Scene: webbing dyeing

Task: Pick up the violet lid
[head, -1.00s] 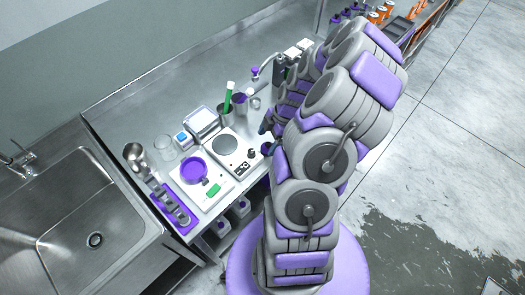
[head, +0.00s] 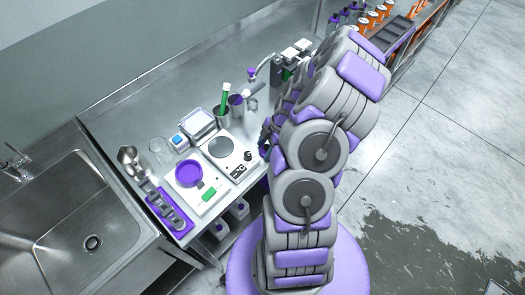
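A round violet piece (head: 189,173), like a shallow dish or lid, lies on a white scale (head: 211,205) with a green display on the worktop. I cannot tell whether it is the violet lid. A small violet cap (head: 251,72) shows further back by the dark stand, and several violet-topped bottles stand at the far end. My gripper (head: 266,133) is mostly hidden behind my own arm. Only a dark part of it shows at the arm's left edge, to the right of the hot plate. I cannot see its fingers clearly or whether it holds anything.
A sink (head: 75,215) is at left. The worktop's back strip (head: 165,90) is clear.

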